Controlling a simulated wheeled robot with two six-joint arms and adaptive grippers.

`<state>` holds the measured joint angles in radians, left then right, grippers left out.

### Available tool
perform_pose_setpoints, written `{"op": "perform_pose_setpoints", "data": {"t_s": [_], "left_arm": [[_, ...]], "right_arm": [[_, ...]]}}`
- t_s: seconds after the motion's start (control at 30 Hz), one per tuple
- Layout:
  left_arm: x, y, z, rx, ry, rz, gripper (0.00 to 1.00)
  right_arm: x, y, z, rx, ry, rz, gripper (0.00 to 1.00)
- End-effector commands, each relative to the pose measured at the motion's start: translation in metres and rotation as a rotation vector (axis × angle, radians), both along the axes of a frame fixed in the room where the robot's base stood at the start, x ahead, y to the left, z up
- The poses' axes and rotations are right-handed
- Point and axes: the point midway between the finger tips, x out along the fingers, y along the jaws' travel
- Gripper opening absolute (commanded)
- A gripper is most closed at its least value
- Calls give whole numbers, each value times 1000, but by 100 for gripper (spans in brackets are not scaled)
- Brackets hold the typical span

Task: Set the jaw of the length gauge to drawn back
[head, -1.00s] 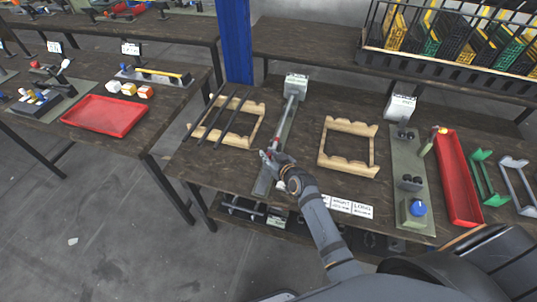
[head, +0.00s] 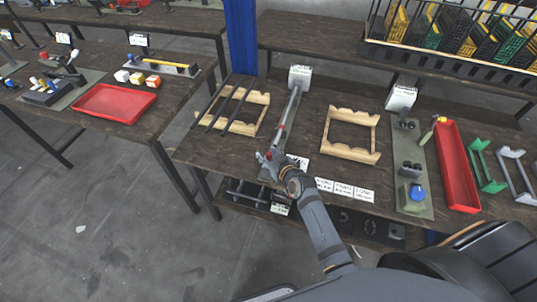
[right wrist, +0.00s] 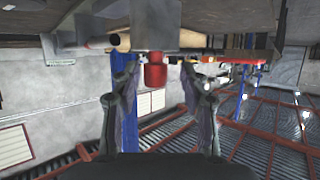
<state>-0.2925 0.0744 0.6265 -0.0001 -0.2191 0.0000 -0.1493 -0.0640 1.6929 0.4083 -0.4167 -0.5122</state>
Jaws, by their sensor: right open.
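The length gauge (head: 292,106) is a long narrow grey rail on the bench, running from a white sign block (head: 300,75) at the back toward the front edge. A small red part (head: 281,131) sits partway along it. My right gripper (head: 266,158) is at the front end of the gauge and hides that end. The right wrist view shows its two fingers (right wrist: 157,110) spread apart, with a red knob (right wrist: 155,74) ahead between them and clear space on both sides. I cannot tell whether that knob is the jaw's handle. My left gripper is out of view.
A wooden frame with dark rods (head: 262,118) lies left of the gauge, and an empty wooden frame (head: 327,143) lies right. White label cards (head: 345,188) line the front edge. A red tray (head: 459,180) and a green-grey fixture (head: 410,150) stand further right.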

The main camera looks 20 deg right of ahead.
Motion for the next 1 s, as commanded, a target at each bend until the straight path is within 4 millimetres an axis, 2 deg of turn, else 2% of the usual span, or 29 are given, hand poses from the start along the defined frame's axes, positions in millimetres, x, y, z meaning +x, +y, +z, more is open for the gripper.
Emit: {"op": "perform_pose_setpoints", "data": {"t_s": [0.17,0.27,0.5,0.7,0.8,1.0], "left_arm": [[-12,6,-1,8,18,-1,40],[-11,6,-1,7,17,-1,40],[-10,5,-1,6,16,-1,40],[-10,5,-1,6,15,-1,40],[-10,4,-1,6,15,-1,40],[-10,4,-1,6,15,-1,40]], "right_arm": [[-2,-1,1,-1,-1,-1,45],[-13,-3,5,-1,-1,-1,45],[-66,-13,27,-3,2,0,45],[-99,-19,41,-2,2,1,45],[-106,-20,45,-1,0,0,45],[-109,-21,47,0,-1,1,45]]}}
